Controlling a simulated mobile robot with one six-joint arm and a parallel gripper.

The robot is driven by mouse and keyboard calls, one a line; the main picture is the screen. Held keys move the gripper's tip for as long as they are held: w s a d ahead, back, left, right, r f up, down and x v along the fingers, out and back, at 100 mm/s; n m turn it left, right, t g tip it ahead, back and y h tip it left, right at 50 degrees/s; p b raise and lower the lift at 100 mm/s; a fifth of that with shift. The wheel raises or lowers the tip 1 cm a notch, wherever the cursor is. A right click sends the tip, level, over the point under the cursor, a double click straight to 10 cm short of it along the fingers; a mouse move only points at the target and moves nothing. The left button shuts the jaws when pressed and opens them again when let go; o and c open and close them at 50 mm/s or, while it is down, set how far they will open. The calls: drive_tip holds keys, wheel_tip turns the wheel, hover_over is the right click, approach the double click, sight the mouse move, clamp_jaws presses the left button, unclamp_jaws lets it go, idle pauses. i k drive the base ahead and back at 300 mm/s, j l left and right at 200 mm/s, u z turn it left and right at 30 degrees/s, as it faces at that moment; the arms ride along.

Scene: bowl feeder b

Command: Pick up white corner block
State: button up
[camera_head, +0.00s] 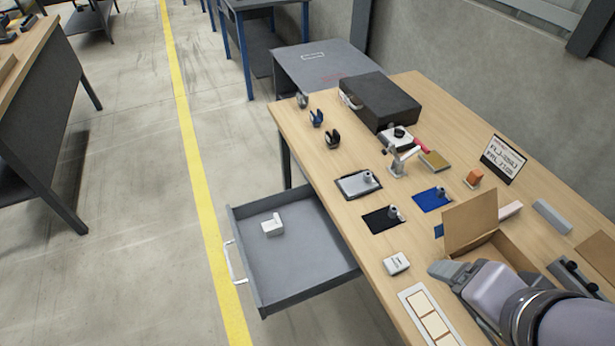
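A small white block (273,227) with a raised part at one corner lies in the open grey drawer (305,268), toward its back left. It looks like the white corner block. Another small white block-like piece (397,263) lies on the wooden table near its front edge; its exact shape is too small to tell. My gripper (440,271) is over the table at the lower right, just right of that second piece and well away from the drawer. Its fingers are seen side-on, so their opening is unclear. Nothing visible is held.
An open cardboard box (470,222) stands beside my gripper. A white tray with pale squares (428,316) lies in front. Black (378,221), blue (430,200) and grey (356,185) plates with small fittings, a clamp (400,160) and a black case (378,103) occupy the table.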

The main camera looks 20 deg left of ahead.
sight(272, 228)
drive_tip(key=u, duration=1.5)
drive_tip(key=i+j+z, duration=0.2)
drive_tip(key=i+j, duration=0.2)
drive_tip(key=j, duration=0.25)
drive_tip(key=i+j+z, duration=0.1)
drive_tip(key=j, duration=0.25)
drive_tip(key=i+j+z, duration=0.1)
drive_tip(key=i+j, duration=0.2)
drive_tip(key=i+j+z, duration=0.15)
drive_tip(key=j, duration=0.25)
drive_tip(key=i+j+z, duration=0.1)
drive_tip(key=j, duration=0.3)
drive_tip(key=i, duration=0.05)
